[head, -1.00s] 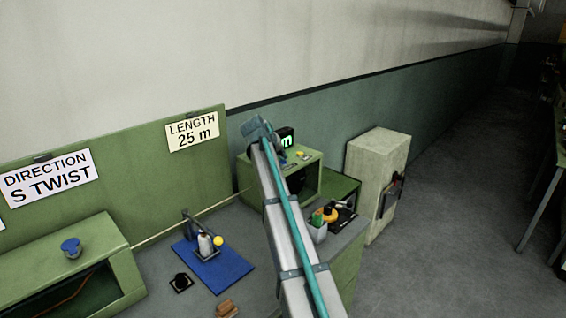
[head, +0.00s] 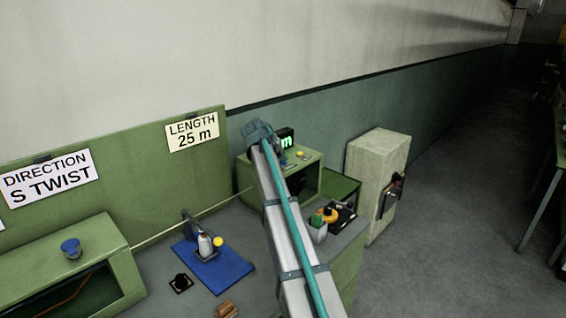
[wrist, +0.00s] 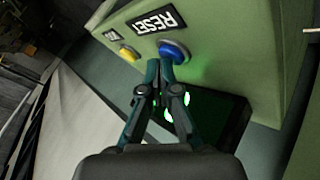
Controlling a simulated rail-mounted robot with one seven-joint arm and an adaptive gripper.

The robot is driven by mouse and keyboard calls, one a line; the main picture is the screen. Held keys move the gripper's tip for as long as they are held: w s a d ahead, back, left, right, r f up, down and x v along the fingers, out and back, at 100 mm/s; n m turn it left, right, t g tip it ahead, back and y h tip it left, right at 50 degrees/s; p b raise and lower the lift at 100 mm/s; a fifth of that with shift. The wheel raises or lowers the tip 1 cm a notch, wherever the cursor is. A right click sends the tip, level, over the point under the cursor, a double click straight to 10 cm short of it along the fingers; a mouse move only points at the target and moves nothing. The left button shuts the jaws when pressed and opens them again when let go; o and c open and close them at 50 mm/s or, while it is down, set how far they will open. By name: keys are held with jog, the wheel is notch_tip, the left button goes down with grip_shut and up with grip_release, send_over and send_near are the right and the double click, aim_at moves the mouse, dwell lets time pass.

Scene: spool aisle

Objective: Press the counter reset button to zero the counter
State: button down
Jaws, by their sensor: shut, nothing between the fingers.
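The blue reset button (wrist: 174,48) sits on the green counter box beside a label (wrist: 156,21) reading RESET in the wrist view. My gripper (wrist: 160,64) is shut and empty, its fingertips at the button's lower left edge in that view; I cannot tell whether they touch it. The counter display (wrist: 188,110) shows green digits, partly hidden by my fingers and unreadable. In the head view, the counter box (head: 312,175) stands at the bench end, its display (head: 287,138) showing a green "m".
A yellow button (wrist: 128,53) sits left of the blue one in the wrist view. In the head view, a pale cabinet (head: 370,165) stands right of the box. A blue mat (head: 225,275) with small items lies on the bench to the left.

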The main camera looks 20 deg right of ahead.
jog(key=shift+r, duration=0.5)
jog(key=shift+r, duration=0.1)
jog(key=shift+r+p, duration=1.6)
jog(key=shift+r, duration=1.35)
